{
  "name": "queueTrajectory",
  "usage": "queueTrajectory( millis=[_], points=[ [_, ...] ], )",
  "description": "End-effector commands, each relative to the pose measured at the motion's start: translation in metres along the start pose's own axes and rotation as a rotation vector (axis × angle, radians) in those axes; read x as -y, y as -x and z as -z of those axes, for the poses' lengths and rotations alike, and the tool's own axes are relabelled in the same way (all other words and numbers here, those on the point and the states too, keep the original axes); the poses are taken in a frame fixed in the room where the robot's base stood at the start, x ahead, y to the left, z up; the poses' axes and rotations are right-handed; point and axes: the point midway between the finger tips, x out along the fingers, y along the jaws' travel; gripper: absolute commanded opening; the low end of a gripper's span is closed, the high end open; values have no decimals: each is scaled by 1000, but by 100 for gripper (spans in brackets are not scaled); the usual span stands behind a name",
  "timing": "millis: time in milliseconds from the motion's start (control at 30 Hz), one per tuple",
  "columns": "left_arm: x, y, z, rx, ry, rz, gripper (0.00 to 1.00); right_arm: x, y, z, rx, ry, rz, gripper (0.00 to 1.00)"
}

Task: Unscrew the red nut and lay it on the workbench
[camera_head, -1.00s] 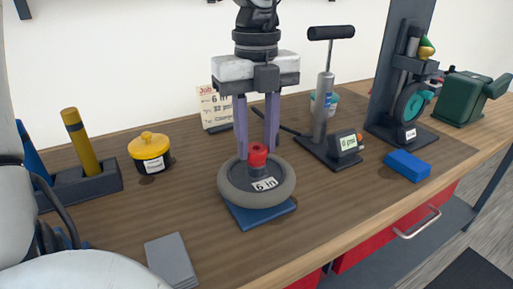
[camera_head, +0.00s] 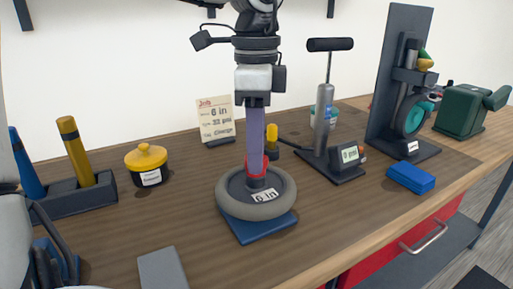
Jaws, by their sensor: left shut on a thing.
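The red nut (camera_head: 265,166) is at the top of the dark central post of the wheel (camera_head: 284,202), which is labelled "6 in". The wheel lies flat on a blue stand (camera_head: 261,231) on the wooden workbench (camera_head: 340,222). My left gripper (camera_head: 256,172) comes down from above and is shut on the red nut. Its purple fingers appear in line, one in front of the other, and hide the middle of the nut. I cannot tell whether the nut has risen along the post.
A yellow-lidded pot (camera_head: 147,163) and a holder with blue and yellow handles (camera_head: 85,198) stand left. A pump (camera_head: 323,115), blue block (camera_head: 410,177) and wheel press (camera_head: 396,75) stand right. A grey plate (camera_head: 162,268) lies in front. Bench right of the wheel is clear.

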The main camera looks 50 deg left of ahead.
Motion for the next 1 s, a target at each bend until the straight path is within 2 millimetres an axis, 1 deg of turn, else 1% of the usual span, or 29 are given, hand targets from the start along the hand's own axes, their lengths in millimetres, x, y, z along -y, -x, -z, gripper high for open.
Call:
queueTrajectory(
  millis=[33, 133, 467, 567, 800, 900, 1000],
  points=[
    [-1, -2, -2, 6, -1, -6, 37, 0, 0, 0, 0, 0, 0, 31],
    [-1, -1, -1, 5, -2, -5, 54, 0, 0, 0, 0, 1, -1, 31],
    [0, 2, 0, 2, -3, -2, 54, -2, -1, 3, -5, 3, -2, 31],
    [0, 13, 0, 1, -3, -1, 54, -2, 0, 6, -6, 4, -3, 31],
    [0, 61, 0, 0, -3, -1, 54, -1, 5, 11, -4, 7, -5, 31],
    [0, 78, 0, 1, -3, -1, 54, -1, 7, 11, 1, 8, -5, 31],
    [0, 92, 0, 2, -2, -2, 54, -1, 8, 10, 6, 9, -6, 31]
  ],
)
